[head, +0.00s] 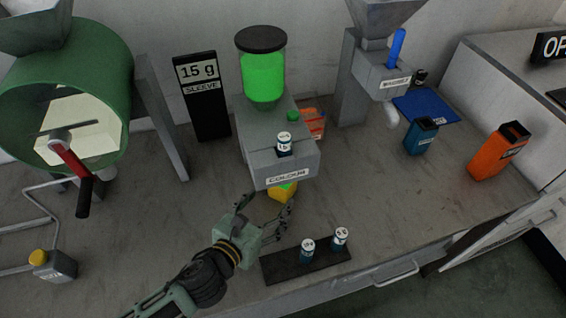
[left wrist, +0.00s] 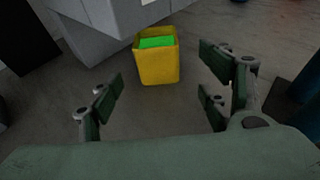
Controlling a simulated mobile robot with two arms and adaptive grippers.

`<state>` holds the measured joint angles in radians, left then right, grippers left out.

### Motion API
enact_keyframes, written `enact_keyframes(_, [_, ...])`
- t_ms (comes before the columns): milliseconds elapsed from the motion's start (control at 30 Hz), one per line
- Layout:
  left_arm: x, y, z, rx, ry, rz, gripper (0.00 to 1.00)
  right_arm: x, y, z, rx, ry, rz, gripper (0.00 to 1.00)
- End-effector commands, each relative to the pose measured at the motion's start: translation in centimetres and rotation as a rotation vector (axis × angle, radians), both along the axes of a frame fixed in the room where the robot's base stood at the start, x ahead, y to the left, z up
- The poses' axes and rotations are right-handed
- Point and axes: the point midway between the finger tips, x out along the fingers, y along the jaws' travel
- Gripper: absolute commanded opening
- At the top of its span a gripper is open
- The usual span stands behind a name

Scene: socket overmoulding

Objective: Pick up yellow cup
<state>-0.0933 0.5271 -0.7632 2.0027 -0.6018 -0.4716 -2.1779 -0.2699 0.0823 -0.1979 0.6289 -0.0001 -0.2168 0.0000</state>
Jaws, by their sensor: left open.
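The yellow cup (head: 281,194) stands upright on the bench just below the front of the colour dispenser in the head view. In the left wrist view the yellow cup (left wrist: 158,64) is square, with bright green material inside. My left gripper (head: 265,208) is open and close in front of the cup. In the left wrist view its fingers (left wrist: 165,92) are spread, with the cup beyond the gap between them and not touched. My right gripper is not in view.
The colour dispenser (head: 282,163) stands right behind the cup. A black rack (head: 290,272) with two small labelled containers lies to the right of my left gripper. A blue container (head: 421,137) and an orange container (head: 497,150) stand at the right. The bench between is clear.

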Motion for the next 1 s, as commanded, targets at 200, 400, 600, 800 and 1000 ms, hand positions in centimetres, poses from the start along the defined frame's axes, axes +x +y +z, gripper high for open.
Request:
enact_keyframes(200, [1.2,-0.7,-0.4,-0.002,0.001,0.0,0.71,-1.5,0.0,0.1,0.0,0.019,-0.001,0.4])
enact_keyframes(400, [3.3,-1.5,-0.8,-0.003,0.001,0.001,0.71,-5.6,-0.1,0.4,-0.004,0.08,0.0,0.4])
enact_keyframes(600, [5.9,-2.5,-1.5,-0.003,0.001,0.0,0.71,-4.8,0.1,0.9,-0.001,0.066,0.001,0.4])
enact_keyframes(800, [7.0,-3.0,-2.0,-0.002,0.002,0.0,0.71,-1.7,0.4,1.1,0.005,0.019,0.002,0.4])
enact_keyframes(1000, [6.9,-3.0,-2.0,-0.001,0.001,-0.001,0.7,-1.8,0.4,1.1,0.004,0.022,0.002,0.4])
